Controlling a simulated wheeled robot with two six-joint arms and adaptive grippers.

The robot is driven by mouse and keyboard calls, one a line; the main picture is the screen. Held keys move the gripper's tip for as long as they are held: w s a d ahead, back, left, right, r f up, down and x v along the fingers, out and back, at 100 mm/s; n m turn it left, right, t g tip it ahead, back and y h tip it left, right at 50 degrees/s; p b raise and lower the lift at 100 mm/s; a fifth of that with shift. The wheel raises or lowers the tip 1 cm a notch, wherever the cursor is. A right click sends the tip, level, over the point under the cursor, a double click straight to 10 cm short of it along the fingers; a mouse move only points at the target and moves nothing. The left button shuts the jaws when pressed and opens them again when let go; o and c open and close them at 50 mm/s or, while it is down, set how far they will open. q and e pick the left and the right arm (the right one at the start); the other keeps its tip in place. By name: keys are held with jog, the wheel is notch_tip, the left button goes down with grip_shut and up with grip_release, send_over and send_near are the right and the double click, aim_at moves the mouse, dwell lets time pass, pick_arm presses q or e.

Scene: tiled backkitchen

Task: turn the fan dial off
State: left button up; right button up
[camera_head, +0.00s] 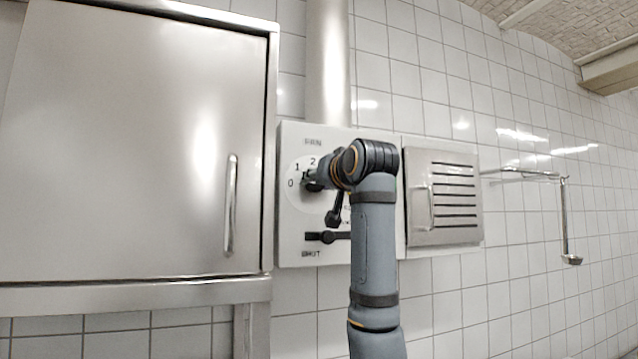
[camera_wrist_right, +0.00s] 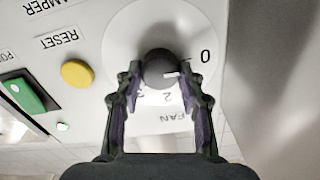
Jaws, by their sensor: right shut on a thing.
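The fan dial (camera_wrist_right: 158,58) is a dark round knob on a white round plate in the right wrist view. My right gripper (camera_wrist_right: 163,76) is shut on it, with one finger on each side. A short white mark on the knob points right, towards the right finger and a little below the 0. The 0 and 2 show on the plate; the number between them is hidden by the finger. In the head view my right gripper (camera_head: 312,179) reaches the dial from the right and covers most of it. My left gripper is not in view.
The white control panel (camera_head: 292,232) also bears a dark lever (camera_head: 326,238) above the word SHUT. A yellow reset button (camera_wrist_right: 77,73) and a green switch (camera_wrist_right: 24,93) sit beside the dial. A steel cabinet (camera_head: 130,140) stands left, a louvred steel door (camera_head: 455,235) right.

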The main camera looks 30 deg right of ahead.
jog(key=shift+f, duration=0.15)
dwell(0.4)
jog(key=o, duration=1.2)
jog(key=v, duration=1.2)
